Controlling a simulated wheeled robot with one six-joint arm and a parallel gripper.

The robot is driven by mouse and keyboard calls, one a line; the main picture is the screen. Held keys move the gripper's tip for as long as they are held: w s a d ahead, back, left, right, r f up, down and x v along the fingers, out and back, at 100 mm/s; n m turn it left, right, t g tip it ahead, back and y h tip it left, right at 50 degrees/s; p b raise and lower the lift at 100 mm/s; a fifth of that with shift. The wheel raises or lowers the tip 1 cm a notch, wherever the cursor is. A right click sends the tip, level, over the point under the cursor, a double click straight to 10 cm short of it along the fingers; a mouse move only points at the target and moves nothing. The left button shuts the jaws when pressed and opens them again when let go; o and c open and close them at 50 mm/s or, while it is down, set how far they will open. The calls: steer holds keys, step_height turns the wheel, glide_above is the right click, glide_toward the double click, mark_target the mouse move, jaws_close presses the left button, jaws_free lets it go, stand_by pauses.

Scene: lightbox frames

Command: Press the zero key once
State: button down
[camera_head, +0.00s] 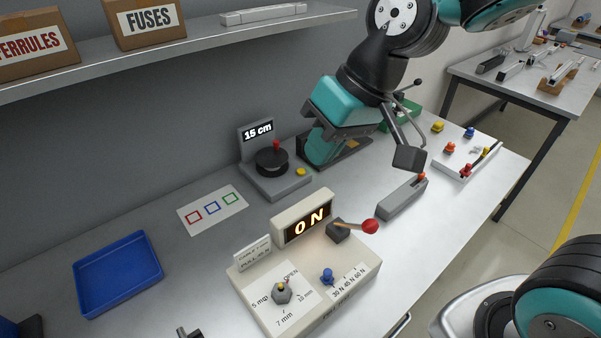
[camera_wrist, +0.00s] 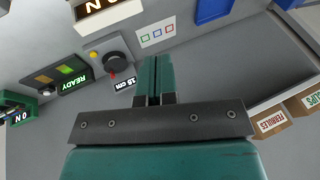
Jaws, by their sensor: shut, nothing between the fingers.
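No key marked zero can be read in either view. The cream force tester (camera_head: 305,268) shows "0 N" on its lit display (camera_head: 306,222); a blue knob (camera_head: 327,277), a grey selector knob (camera_head: 282,292) and a red-ended lever (camera_head: 369,226) are on it. The grey "15 cm" device (camera_head: 277,185) has a black dial with a red knob, and a small yellow button (camera_head: 301,171), also in the wrist view (camera_wrist: 93,54). My gripper (camera_head: 318,162) is shut and empty, held near the right of that device. Its fingers (camera_wrist: 157,60) are together in the wrist view.
A "READY" panel (camera_wrist: 68,78) and a green unit (camera_wrist: 18,101) reading "0 N" show left in the wrist view. A blue tray (camera_head: 118,273), a coloured-squares card (camera_head: 212,210) and a long grey block (camera_head: 402,197) lie on the bench. A shelf (camera_head: 190,45) overhangs the back.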

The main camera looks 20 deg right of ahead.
steer(key=w+d+f+m+t+b, duration=0.15)
steer(key=w+f, duration=0.25)
steer(key=w, duration=0.5)
steer(key=w+f+m+t, duration=0.2)
steer(key=w+f+m, duration=0.15)
steer(key=w, duration=0.55)
steer(key=m+t+b, duration=0.1)
steer(key=m+t, duration=0.2)
glide_above(303, 170)
step_height(303, 170, down, 11)
steer(key=shift+r, duration=0.2)
steer(key=shift+f+b, duration=0.1)
steer(key=shift+b, duration=0.2)
step_height(303, 170, down, 9)
steer(key=b, duration=0.5)
steer(key=shift+r+b, duration=0.2)
steer(key=shift+b, duration=0.1)
steer(key=shift+f+b, duration=0.35)
steer(key=shift+f, duration=0.05)
